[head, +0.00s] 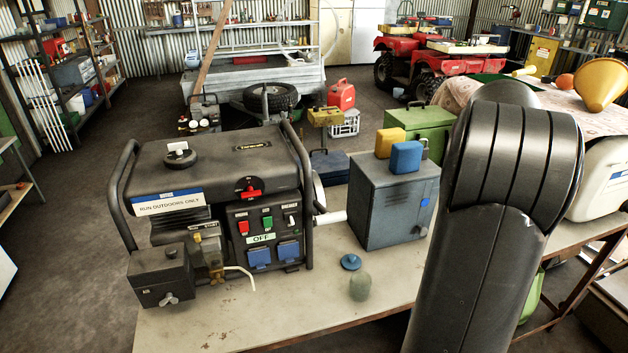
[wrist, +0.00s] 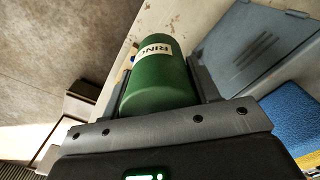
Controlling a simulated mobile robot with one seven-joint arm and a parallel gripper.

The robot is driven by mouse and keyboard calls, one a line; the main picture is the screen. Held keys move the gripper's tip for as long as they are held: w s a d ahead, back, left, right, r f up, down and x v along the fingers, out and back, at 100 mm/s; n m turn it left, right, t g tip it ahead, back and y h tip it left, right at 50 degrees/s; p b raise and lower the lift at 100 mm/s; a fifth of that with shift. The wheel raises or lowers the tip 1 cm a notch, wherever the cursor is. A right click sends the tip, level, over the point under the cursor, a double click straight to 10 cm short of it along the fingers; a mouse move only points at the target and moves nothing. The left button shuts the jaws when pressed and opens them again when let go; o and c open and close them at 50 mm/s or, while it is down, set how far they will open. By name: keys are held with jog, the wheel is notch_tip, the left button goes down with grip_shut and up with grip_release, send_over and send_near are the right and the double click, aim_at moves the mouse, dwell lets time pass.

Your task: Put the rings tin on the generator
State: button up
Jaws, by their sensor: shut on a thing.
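The rings tin (wrist: 158,78) is a green cylinder with a white label reading "RIN", the rest of the label cut off from sight. My gripper (wrist: 160,88) is shut on it, with a finger on either side, in the wrist view. In the head view my black arm covers the right middle, and neither gripper nor tin shows there. The generator (head: 215,150) is a black framed machine at the left end of the bench (head: 290,320). Its broad dark top carries a round cap (head: 179,153) at the left and is otherwise bare.
A grey-blue metal cabinet (head: 385,205) stands right of the generator, with a yellow (head: 390,142) and a blue container (head: 406,157) on top. It also shows in the wrist view (wrist: 245,55). A blue lid-like disc (head: 351,262) and a small green round thing (head: 360,286) lie in front.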

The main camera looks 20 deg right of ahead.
jog(key=w+a+r+m, duration=0.2)
jog(key=w+a+m, duration=0.5)
jog(key=w+a, duration=0.3)
jog(key=w+a+r+m, duration=0.2)
jog(key=w+a+m, duration=0.6)
jog(key=w+a, duration=0.15)
jog(key=w+f+m, duration=0.3)
jog(key=w+f, duration=0.6)
jog(key=f, duration=0.1)
jog(key=w+f, duration=0.1)
jog(key=f, duration=0.4)
jog(key=w+f+m, duration=0.1)
jog(key=f, duration=0.4)
jog(key=w+f+m, duration=0.1)
jog(key=f, duration=0.4)
jog(key=shift+a+f, duration=0.25)
jog(key=shift+f, duration=0.15)
jog(key=o, duration=1.1)
